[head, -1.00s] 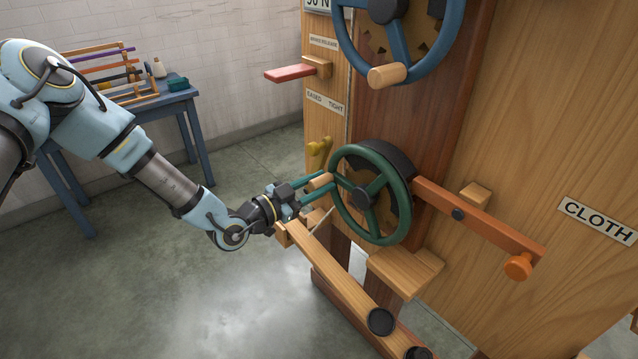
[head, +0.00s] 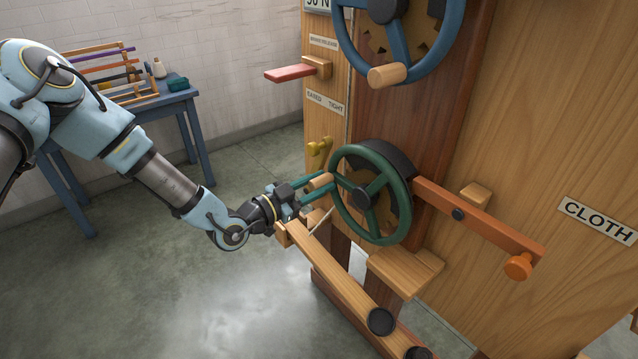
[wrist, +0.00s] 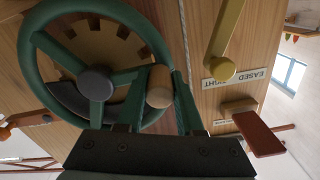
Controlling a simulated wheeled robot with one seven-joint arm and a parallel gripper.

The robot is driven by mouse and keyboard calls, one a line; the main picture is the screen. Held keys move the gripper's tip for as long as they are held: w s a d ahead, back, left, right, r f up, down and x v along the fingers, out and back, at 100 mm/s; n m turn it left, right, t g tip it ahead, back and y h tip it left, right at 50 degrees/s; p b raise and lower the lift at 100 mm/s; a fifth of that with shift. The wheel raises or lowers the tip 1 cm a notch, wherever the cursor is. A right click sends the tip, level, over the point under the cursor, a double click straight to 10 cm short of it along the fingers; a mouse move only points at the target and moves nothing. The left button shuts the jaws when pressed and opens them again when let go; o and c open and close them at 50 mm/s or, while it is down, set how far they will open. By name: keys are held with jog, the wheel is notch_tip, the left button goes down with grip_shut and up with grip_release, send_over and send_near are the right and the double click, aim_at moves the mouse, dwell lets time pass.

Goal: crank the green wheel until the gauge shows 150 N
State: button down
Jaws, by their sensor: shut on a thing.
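The green wheel (head: 370,195) stands upright on the wooden machine, with a dark hub and a toothed wooden disc behind it. Its wooden crank knob (head: 320,181) is at the wheel's left side. My gripper (head: 318,187) is shut on this knob, with one teal finger on each side of it. In the wrist view the knob (wrist: 159,87) sits between the fingers, and the green wheel (wrist: 40,75) fills the left.
A blue wheel (head: 388,75) is above the green one. A red brake lever (head: 290,74) and a yellow lever (head: 319,152) are on the left post. An orange bar (head: 475,217) reaches right. A wooden beam (head: 340,278) runs below my gripper. A blue table (head: 165,105) stands behind.

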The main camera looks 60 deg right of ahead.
jog(key=shift+r, duration=0.1)
jog(key=r+m+b, duration=0.1)
jog(key=b, duration=0.1)
jog(key=r+m+b, duration=0.1)
jog(key=m+b, duration=0.1)
jog(key=shift+s+a+r, duration=0.1)
jog(key=shift+s, duration=0.1)
jog(key=s+a+r+m+b, duration=0.2)
jog(key=s+r+m+b, duration=0.3)
jog(key=m+b, duration=0.5)
jog(key=shift+r+b, duration=0.85)
jog(key=shift+b, duration=2.3)
jog(key=shift+s+m, duration=0.15)
jog(key=shift+m, duration=0.15)
jog(key=c, duration=0.5)
grip_release()
jog(key=shift+c, duration=0.2)
jog(key=b+v, duration=0.1)
jog(key=v, duration=1)
